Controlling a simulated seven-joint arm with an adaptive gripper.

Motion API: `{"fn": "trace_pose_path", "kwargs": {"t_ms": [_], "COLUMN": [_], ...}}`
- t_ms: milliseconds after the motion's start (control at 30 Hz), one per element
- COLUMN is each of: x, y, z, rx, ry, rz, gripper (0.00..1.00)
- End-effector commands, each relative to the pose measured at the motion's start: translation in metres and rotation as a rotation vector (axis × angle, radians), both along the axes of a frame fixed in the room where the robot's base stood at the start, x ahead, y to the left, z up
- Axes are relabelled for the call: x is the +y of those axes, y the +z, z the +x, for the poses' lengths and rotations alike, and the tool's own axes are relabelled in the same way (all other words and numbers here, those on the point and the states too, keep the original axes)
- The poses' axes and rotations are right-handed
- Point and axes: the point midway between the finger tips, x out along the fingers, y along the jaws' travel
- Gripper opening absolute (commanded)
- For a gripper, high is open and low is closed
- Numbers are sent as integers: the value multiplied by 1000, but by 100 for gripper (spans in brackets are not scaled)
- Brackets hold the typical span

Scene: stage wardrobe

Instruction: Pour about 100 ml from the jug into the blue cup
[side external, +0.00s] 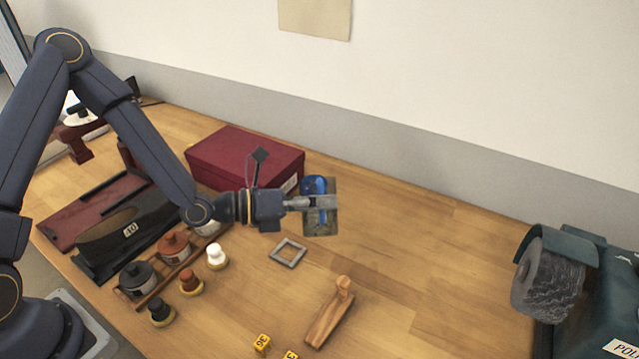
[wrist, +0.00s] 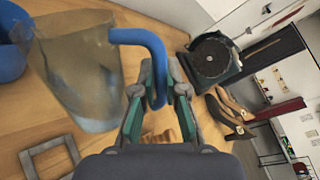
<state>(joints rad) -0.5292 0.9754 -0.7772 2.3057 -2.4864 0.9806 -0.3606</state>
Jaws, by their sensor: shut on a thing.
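A clear jug (side external: 327,225) with a blue handle hangs at my gripper in the side view, and it fills the left of the wrist view (wrist: 80,75). It looks roughly upright in the side view. My gripper (side external: 312,203) is shut on the handle, with one finger on each side of it in the wrist view (wrist: 158,95). The blue cup (side external: 314,184) is just behind the jug, partly hidden by it. It also shows at the left edge of the wrist view (wrist: 10,62), cut off by the frame. The liquid level in the jug is unclear.
A dark red box (side external: 245,160) stands behind my gripper. A grey square frame (side external: 276,254) lies in front, with a wooden tool (side external: 329,315) nearer. Several lidded pots and small knobbed pieces are left. A grey roll (side external: 548,282) is far right. The table right of the jug is clear.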

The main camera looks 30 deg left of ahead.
Motion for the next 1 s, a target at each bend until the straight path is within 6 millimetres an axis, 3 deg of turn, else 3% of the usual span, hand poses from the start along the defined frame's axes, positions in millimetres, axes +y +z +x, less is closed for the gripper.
{"fn": "trace_pose_path", "kwargs": {"t_ms": [433, 1000], "x": [-12, -13], "y": [-26, -27], "z": [-16, -16], "rx": [-174, -185], "ry": [-1, 1], "rz": [122, 130], "gripper": [0, 0]}}
